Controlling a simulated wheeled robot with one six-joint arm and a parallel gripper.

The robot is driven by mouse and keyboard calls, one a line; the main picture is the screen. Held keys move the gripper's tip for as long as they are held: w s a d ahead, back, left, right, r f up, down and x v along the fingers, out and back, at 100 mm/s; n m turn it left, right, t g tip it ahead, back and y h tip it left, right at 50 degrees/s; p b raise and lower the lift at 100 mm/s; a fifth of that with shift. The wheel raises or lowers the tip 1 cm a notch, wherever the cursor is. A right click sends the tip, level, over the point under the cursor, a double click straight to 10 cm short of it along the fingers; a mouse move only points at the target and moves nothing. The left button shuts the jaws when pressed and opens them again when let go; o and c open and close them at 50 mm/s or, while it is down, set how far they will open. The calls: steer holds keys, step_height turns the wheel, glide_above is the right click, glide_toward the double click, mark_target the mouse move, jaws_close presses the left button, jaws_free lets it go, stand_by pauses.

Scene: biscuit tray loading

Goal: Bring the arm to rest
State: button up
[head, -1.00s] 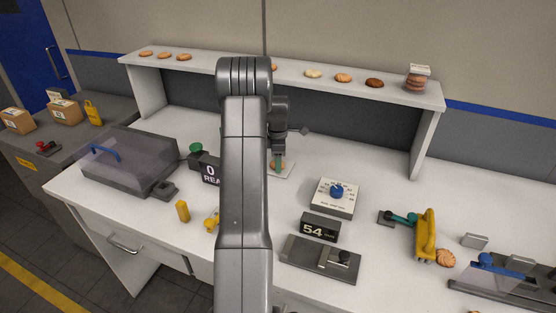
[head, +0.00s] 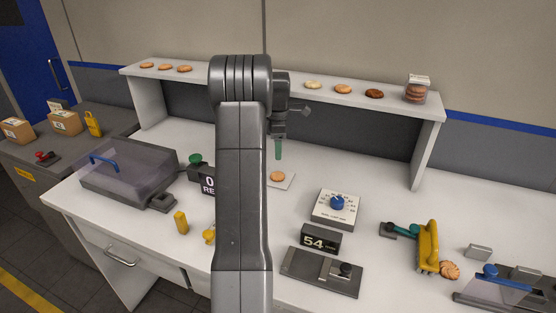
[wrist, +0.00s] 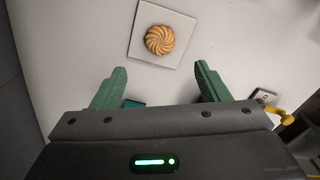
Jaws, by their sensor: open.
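My gripper (head: 278,150) shows in the head view above the bench, partly hidden behind my own arm. In the wrist view my gripper (wrist: 160,88) has its two green fingers wide apart with nothing between them. A round swirled biscuit (head: 278,176) lies on a flat white square plate (head: 289,183) on the bench below the fingers. The biscuit (wrist: 160,40) and the plate (wrist: 140,50) show ahead of the fingertips in the wrist view, apart from them.
A shelf (head: 220,76) with several biscuits runs along the back. A lidded box (head: 125,172) stands at left. A dial box (head: 335,208), a display reading 54 (head: 320,237) and a yellow-handled tool (head: 428,247) stand at right. The bench between has some free room.

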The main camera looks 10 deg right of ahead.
mark_target(278, 174)
steer(key=shift+r, duration=0.75)
step_height(278, 174, down, 12)
steer(key=shift+f+p, duration=0.1)
steer(key=shift+p, duration=0.75)
steer(key=shift+w+r, duration=0.1)
steer(key=shift+r, duration=0.2)
steer(key=shift+r+b, duration=0.4)
steer(key=shift+r, duration=1.15)
steer(key=shift+f, duration=0.15)
